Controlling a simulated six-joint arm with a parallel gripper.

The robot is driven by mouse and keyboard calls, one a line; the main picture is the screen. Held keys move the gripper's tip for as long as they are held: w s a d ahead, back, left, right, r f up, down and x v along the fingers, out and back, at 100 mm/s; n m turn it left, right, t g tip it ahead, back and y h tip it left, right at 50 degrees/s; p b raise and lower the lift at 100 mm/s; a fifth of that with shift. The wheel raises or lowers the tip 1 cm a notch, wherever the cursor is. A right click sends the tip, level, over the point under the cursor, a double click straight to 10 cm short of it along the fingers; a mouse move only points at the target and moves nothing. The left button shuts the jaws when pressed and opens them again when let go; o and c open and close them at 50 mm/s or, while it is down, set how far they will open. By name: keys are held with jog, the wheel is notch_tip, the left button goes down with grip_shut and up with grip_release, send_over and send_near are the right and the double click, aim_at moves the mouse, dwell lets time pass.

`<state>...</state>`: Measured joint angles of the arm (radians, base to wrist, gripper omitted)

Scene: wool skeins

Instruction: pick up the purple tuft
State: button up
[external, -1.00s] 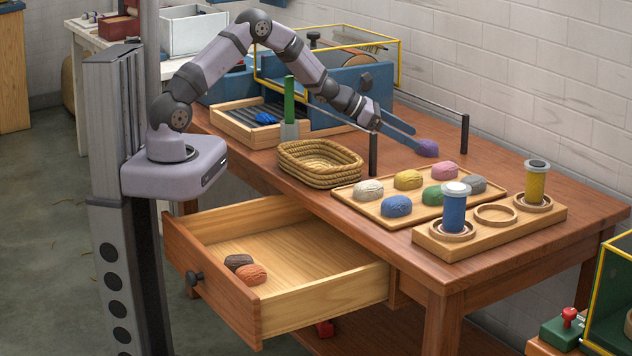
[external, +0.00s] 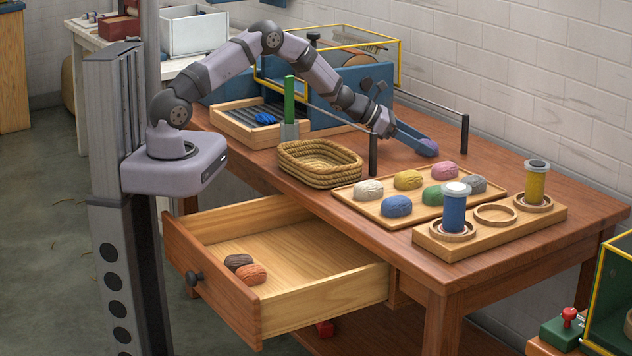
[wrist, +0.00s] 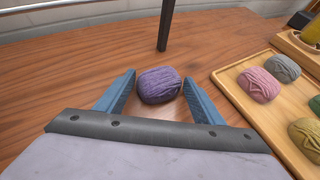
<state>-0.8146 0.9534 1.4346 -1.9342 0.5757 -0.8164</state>
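The purple tuft (wrist: 159,85) lies on the bare wooden table, beyond the tray's back edge. In the wrist view it sits between the tips of the two blue fingers of my gripper (wrist: 160,95), with a small gap on each side. My gripper is open. In the external view the purple tuft (external: 428,148) is partly hidden behind the fingers of my gripper (external: 418,145), which is low over the table.
A wooden tray (external: 352,203) with several coloured tufts lies close to the right in the wrist view. A dark rail post (external: 464,134) stands beyond the tuft and another post (external: 373,155) is nearer. A woven basket (external: 318,178) stands to the left.

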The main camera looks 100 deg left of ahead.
aim_at(421, 140)
jog(key=c, duration=0.3)
jog(key=shift+c, duration=0.2)
notch_tip(421, 140, up, 10)
jog(key=shift+r+p, duration=0.1)
jog(key=shift+p, duration=0.3)
